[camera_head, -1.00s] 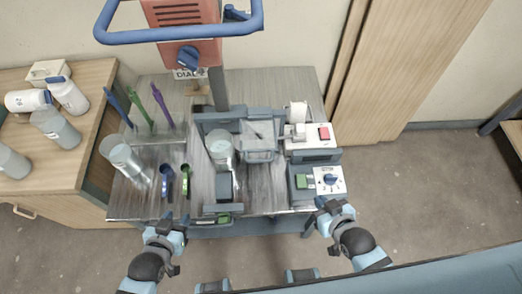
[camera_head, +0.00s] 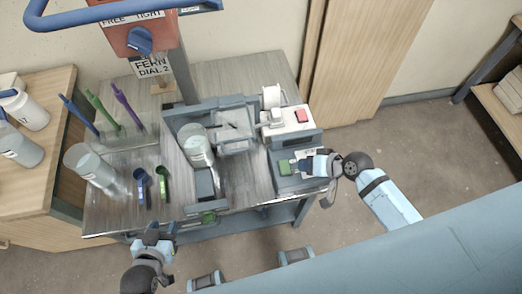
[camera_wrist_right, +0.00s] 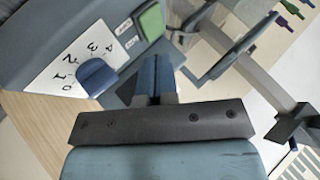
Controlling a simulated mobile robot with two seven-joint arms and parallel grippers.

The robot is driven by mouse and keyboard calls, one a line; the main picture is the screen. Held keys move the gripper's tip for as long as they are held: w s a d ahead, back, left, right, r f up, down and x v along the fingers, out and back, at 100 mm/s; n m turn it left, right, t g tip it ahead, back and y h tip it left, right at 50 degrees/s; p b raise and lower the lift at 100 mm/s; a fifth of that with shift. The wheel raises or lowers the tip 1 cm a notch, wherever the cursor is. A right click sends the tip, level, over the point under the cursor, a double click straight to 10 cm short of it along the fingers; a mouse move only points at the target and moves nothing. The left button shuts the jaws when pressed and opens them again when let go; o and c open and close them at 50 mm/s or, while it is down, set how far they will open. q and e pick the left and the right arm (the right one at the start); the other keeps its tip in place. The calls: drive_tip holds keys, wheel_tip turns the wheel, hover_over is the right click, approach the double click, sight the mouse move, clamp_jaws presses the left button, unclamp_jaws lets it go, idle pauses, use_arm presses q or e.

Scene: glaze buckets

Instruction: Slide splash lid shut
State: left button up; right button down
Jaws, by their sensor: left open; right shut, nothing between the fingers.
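The splash lid appears to be the clear grey-framed panel (camera_head: 236,142) on the mixing station, just right of the clear bucket (camera_head: 198,150). It does not cover the bucket. My right gripper (camera_head: 328,165) is shut and empty at the control box at the table's right front. In the right wrist view its closed fingers (camera_wrist_right: 155,78) are beside the numbered dial's blue knob (camera_wrist_right: 97,77) and below the green button (camera_wrist_right: 150,22); I cannot tell whether they touch. My left gripper (camera_head: 155,236) is open and empty in front of the table's front edge.
An orange machine head (camera_head: 140,30) with a blue bar stands over the back. A white box with a red button (camera_head: 301,116) stands right of the panel. A clear container (camera_head: 88,165) and coloured scoops (camera_head: 163,185) are at left.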

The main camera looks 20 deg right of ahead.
drive_tip(key=w+d+r+g+y+b, duration=0.2)
drive_tip(key=w+r+g+y+b, duration=0.1)
drive_tip(key=w+r+g+y, duration=0.25)
use_arm(q)
drive_tip(key=shift+f+p, duration=0.85)
drive_tip(key=shift+f, duration=0.4)
use_arm(e)
drive_tip(key=w+a+f+t, duration=0.1)
drive_tip(key=a, duration=1.1)
drive_tip(key=shift+w+a+f+m, duration=0.3)
drive_tip(key=shift+a+f, duration=0.05)
drive_tip(key=shift+a, duration=0.05)
drive_tip(key=shift+y, duration=0.25)
